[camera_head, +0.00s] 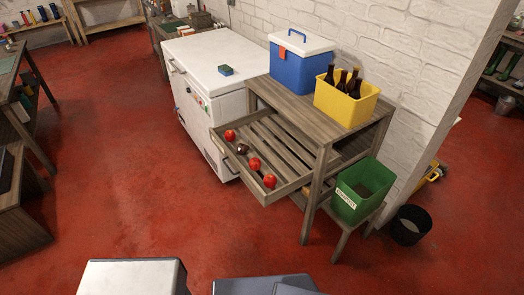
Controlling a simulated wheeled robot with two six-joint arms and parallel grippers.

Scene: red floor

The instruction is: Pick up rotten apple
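A wooden drawer (237,172) stands pulled out from a wooden table. In it lie a red apple (230,135) at the far end, a dark brown rotten-looking apple (242,149) beside it, and two more red apples, one in the middle (254,163) and one at the near end (269,181). The apples lie in a row along the drawer's front board. Neither of my grippers is in view.
A green bin (345,207) with a label, perhaps reading compost, stands on the table's low shelf. A black bucket (408,231) is on the floor. A white chest freezer (215,68) stands left of the table. A blue cooler (297,70) and yellow crate (343,106) are on top. Red floor lies clear in front.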

